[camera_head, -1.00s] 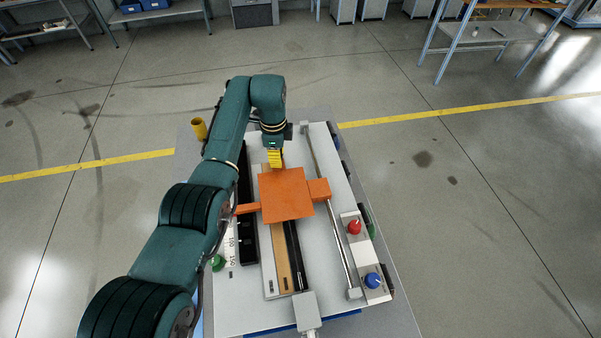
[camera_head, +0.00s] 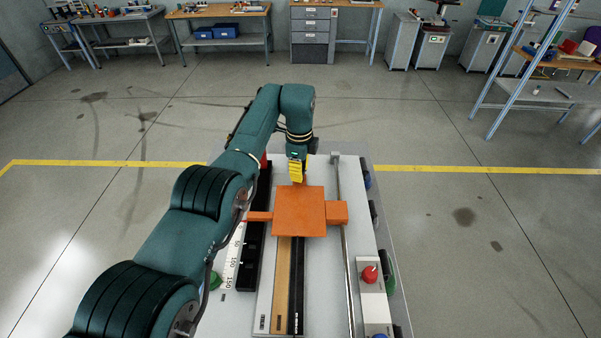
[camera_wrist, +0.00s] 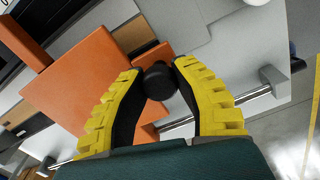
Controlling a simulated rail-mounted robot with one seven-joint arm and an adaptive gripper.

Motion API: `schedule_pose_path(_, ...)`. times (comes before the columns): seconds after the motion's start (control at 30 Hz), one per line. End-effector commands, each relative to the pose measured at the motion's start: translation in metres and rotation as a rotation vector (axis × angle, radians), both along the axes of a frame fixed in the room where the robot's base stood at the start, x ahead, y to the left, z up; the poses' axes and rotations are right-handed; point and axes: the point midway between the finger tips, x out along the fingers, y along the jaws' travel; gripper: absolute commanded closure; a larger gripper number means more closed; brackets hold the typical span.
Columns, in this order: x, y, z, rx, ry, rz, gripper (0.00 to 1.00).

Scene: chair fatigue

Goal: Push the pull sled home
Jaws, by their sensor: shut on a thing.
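The pull sled is an orange square plate (camera_head: 298,211) with side arms. It sits across the long rails of a workbench panel in the head view, and its plate fills the left of the wrist view (camera_wrist: 80,88). My yellow-fingered gripper (camera_head: 297,172) is at the sled's far edge. In the wrist view its two fingers (camera_wrist: 157,70) close around a black round knob (camera_wrist: 158,84) at the sled's edge. The fingers hide part of the knob, and its joint to the sled is unclear.
Black and tan strips (camera_head: 284,285) run toward me below the sled. A metal rod (camera_head: 347,275) runs along its right, with a red button (camera_head: 370,273) beyond. A numbered scale (camera_head: 231,262) lies left. Open floor surrounds the bench.

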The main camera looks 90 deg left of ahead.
Motion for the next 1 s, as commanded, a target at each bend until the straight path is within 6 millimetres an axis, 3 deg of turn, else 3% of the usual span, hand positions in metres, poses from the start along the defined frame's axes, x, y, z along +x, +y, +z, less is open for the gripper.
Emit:
schedule_pose_path(0.03, -0.002, 0.003, -0.003, 0.009, 0.002, 0.003, 0.67)
schedule_pose_path(0.17, -0.002, 0.002, -0.003, 0.009, 0.002, 0.003, 0.42)
schedule_pose_path(0.2, -0.001, 0.002, -0.002, 0.009, 0.001, 0.003, 0.40)
schedule_pose_path(0.57, 0.000, 0.002, 0.007, 0.009, 0.000, 0.001, 0.40)
schedule_pose_path(0.67, 0.000, 0.003, 0.026, 0.011, -0.001, 0.002, 0.40)
schedule_pose_path(0.9, -0.001, 0.003, 0.093, 0.012, -0.001, 0.002, 0.40)
schedule_pose_path(1.0, -0.001, 0.002, 0.103, 0.007, 0.001, 0.002, 0.40)
